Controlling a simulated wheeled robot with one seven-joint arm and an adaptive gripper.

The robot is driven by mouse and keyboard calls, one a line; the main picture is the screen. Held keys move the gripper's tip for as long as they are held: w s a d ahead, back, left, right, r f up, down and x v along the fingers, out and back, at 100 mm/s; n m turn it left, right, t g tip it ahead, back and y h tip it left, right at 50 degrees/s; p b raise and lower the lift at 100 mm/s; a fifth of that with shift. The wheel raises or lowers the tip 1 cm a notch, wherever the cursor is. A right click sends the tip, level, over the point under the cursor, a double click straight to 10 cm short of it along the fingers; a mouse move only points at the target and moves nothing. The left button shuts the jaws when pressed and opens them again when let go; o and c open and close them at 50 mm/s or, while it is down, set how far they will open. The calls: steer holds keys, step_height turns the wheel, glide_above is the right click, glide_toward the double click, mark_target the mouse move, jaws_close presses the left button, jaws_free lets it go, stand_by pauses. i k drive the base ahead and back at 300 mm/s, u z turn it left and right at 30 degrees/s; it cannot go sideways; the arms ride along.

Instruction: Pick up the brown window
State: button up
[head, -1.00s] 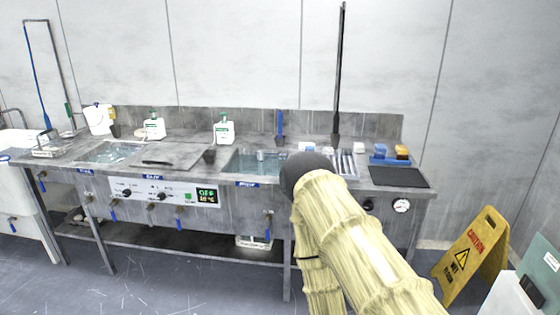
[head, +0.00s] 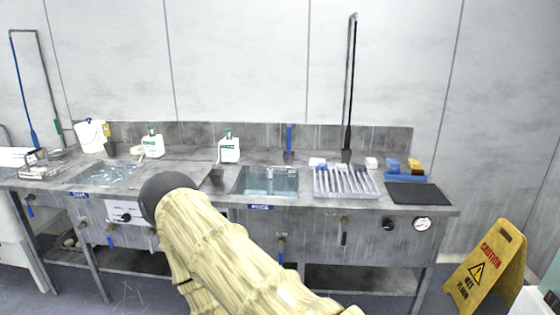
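I cannot make out any window on the steel bench (head: 320,215). The only brownish small block (head: 414,165) is orange-brown and sits at the right end of the bench. It is beside a blue block (head: 392,164), on or behind a blue holder (head: 400,177). My arm, in a pale yellow sleeve with a dark rounded joint, crosses the lower middle in front of the bench. My gripper is not visible in the head view, so its hold cannot be seen. The arm hides part of the bench front and control panel.
A black mat (head: 418,195) lies in front of the blocks. A ribbed metal rack (head: 345,182) is left of them, then a water-filled sink (head: 268,181). White bottles (head: 229,148) stand at the back. A yellow caution sign (head: 484,268) stands on the floor at right.

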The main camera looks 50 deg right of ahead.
mark_target(340, 167)
steer(key=i, duration=1.35)
steer(key=z, duration=1.05)
steer(key=i, duration=0.75)
steer(key=z, duration=0.9)
